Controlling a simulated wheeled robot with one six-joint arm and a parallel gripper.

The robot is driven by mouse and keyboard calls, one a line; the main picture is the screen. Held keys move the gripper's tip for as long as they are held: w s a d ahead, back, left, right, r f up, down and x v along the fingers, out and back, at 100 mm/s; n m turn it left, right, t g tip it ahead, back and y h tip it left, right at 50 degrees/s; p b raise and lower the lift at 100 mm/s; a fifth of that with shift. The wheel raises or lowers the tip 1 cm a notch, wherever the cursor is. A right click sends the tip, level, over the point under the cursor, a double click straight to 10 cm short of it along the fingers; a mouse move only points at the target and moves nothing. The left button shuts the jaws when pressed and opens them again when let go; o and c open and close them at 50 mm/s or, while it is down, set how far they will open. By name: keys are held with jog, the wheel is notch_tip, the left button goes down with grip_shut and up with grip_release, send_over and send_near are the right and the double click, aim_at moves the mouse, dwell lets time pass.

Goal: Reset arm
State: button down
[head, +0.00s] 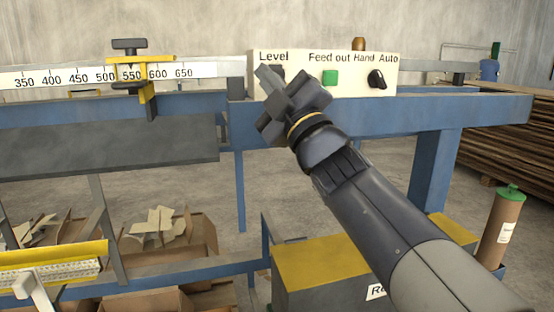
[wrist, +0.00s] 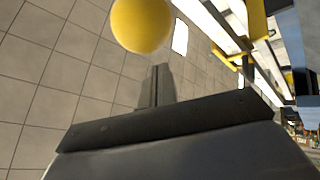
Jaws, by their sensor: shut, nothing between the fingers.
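My arm reaches up from the lower right in the head view. My gripper (head: 262,77) is shut and empty, in front of the left part of the cream control panel (head: 335,84). It partly covers the dark knob (head: 278,72) under the "Level" label. I cannot tell from this view whether it touches the panel. The green "Feed out" button (head: 330,78) and the black "Hand/Auto" knob (head: 376,79) show uncovered to its right. In the wrist view the narrow closed fingers (wrist: 158,84) point up toward a round yellow thing.
A ruler scale (head: 100,75) with a yellow slider (head: 148,78) runs left of the panel. A blue frame beam (head: 470,107) lies below it. Boxes of cardboard scraps (head: 160,235) sit lower left. A yellow-topped box (head: 320,270) and a brown cylinder (head: 502,225) stand low near my arm.

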jog(key=shift+w+d+r+m+g+h+p, duration=0.2)
jog(key=shift+r+h+p, duration=0.25)
jog(key=shift+p, duration=1.25)
jog(key=shift+w+d+r+m+g+h+p, duration=0.15)
jog(key=shift+r+m+h+p, duration=0.3)
jog(key=shift+p, duration=1.2)
jog(key=shift+d+r+p, duration=0.1)
jog(key=shift+r+p, duration=0.15)
jog(key=shift+p, duration=0.65)
jog(key=shift+r+g+p, duration=0.1)
jog(key=shift+g+p, duration=0.15)
jog(key=shift+p, duration=0.15)
jog(key=shift+d+r+h+p, duration=0.25)
jog(key=shift+h+p, duration=0.15)
jog(key=shift+p, duration=0.85)
jog(key=p, duration=0.2)
jog(key=shift+d+r+m+g+p, duration=0.2)
jog(key=shift+m+g+p, duration=0.1)
jog(key=shift+m+g, duration=0.1)
jog(key=shift+s+d+r+h+p, duration=0.15)
jog(key=shift+h+p, duration=0.35)
jog(key=shift+p, duration=0.65)
jog(key=shift+d+p, duration=0.1)
jog(key=shift+p, duration=0.2)
jog(key=shift+g+p, duration=0.3)
jog(key=shift+f+b, duration=0.3)
jog(key=shift+b, duration=0.35)
